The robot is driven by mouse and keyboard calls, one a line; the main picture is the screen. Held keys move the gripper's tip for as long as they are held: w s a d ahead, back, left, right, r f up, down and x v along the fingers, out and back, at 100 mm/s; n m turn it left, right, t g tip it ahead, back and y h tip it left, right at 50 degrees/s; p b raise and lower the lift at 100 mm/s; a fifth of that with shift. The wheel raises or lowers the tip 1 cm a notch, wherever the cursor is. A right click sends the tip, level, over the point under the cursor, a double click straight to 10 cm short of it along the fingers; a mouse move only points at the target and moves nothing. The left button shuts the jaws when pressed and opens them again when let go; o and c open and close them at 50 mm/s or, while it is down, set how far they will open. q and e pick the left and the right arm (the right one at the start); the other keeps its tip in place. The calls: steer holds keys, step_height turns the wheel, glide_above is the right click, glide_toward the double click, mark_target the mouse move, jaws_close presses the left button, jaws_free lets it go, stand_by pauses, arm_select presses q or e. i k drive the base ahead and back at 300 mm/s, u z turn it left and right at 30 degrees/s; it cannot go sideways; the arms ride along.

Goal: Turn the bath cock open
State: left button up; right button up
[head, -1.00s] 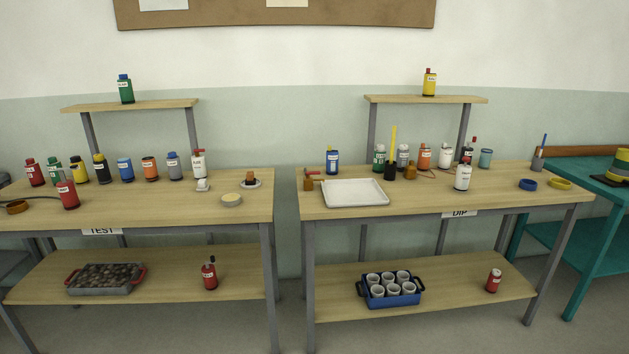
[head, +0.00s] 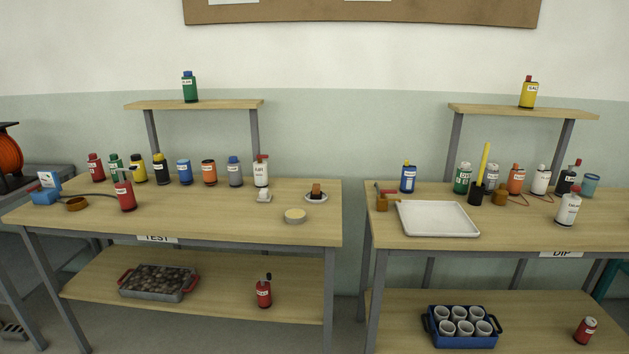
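On the right table, labelled DIP, a small brass-coloured block with a red lever (head: 382,201) stands at the left edge of a shallow white tray (head: 437,218). It looks like a cock, and the lever lies roughly level, pointing right. I cannot tell from here whether it is open or shut. A second brass-coloured block (head: 501,197) stands behind the tray's right end, close to a red cord. Neither of my grippers is in view.
The left table (head: 215,225), labelled TEST, carries a row of bottles and a red bottle (head: 125,195) in front. A gap separates the tables. A blue crate of white cups (head: 462,328) and a red can (head: 585,330) sit on the right lower shelf.

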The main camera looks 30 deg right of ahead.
mark_target(383, 191)
steer(key=u, duration=0.15)
steer(key=i, duration=0.95)
steer(key=z, duration=0.25)
